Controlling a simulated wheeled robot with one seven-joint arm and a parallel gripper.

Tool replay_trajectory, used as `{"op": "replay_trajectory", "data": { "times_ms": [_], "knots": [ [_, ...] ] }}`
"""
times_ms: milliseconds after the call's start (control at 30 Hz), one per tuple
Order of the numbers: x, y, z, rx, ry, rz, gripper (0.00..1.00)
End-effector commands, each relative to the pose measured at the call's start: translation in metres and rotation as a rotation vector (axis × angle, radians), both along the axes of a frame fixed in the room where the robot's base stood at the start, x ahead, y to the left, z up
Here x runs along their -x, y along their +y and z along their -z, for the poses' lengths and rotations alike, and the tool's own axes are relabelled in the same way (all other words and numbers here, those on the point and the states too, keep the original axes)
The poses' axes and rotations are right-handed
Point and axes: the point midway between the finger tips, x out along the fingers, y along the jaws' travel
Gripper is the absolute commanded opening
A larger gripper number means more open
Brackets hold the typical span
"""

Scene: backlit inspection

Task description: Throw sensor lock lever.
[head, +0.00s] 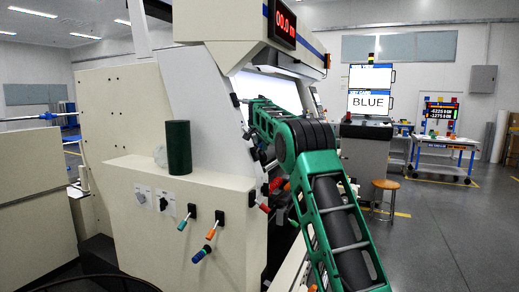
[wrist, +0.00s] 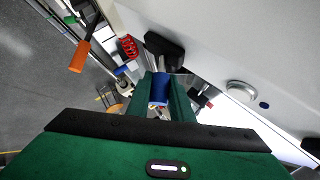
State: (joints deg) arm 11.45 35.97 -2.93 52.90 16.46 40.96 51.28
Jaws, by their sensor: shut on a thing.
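In the wrist view my gripper (wrist: 160,88) is shut on a blue lever handle (wrist: 159,92), with one green finger on each side. The handle's metal shaft runs up to a black mount (wrist: 165,50) on a pale machine panel. No label naming this lever can be read. In the head view my green arm reaches to the machine's opening, and the gripper itself cannot be made out there.
In the wrist view an orange handle (wrist: 79,56) and a red ribbed handle (wrist: 129,46) are to the left. A round metal knob (wrist: 241,90) is to the right. In the head view a green cylinder (head: 179,147) stands on the machine ledge, above several colored levers.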

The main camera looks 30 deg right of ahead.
Motion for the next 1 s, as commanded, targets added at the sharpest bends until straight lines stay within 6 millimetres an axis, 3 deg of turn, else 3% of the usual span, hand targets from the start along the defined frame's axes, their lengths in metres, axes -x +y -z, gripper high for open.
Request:
{"op": "replay_trajectory", "data": {
  "times_ms": [400, 433, 500, 800, 1000],
  "knots": [
    [0.000, -0.006, -0.006, 0.010, -0.009, 0.003, 0.00],
    [0.000, -0.006, -0.006, 0.010, -0.009, 0.003, 0.27],
    [0.000, -0.006, -0.005, 0.008, -0.008, 0.002, 0.39],
    [0.002, -0.005, -0.004, 0.005, -0.003, 0.002, 0.39],
    [0.014, 0.003, -0.017, 0.005, -0.004, 0.002, 0.39]
  ]
}}
